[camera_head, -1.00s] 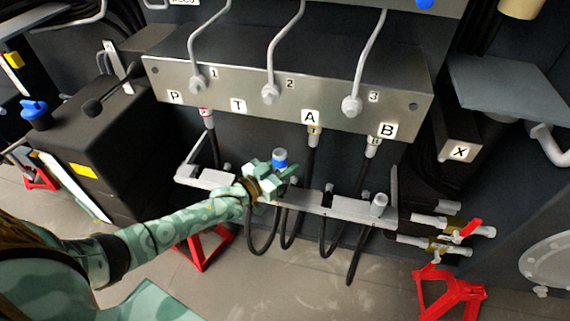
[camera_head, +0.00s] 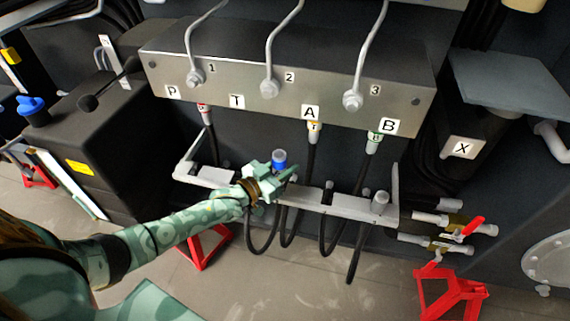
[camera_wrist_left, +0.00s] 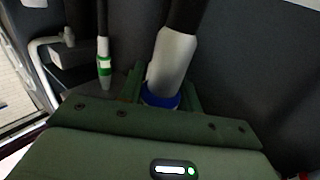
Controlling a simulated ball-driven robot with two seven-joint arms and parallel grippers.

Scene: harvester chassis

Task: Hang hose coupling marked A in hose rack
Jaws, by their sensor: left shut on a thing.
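My left gripper (camera_head: 276,172) is shut on a hose coupling with a blue band (camera_head: 279,157), at the left-middle part of the hose rack. In the left wrist view the held coupling (camera_wrist_left: 173,62) is a pale grey sleeve with a blue ring between the fingers and a black hose on it. Any letter on it is not readable. The hose rack (camera_head: 345,203) is a grey slotted bar with raised ends. I cannot tell whether the coupling sits in a slot. My right gripper is not in view.
A metal block (camera_head: 225,85) above the rack has plates P, T, A and B. Couplings hang under P (camera_head: 204,108), A (camera_head: 314,130) and B (camera_head: 374,143); none shows under T. A grey cylinder (camera_head: 380,203) stands at the rack's right end. Red stands (camera_head: 450,295) are below.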

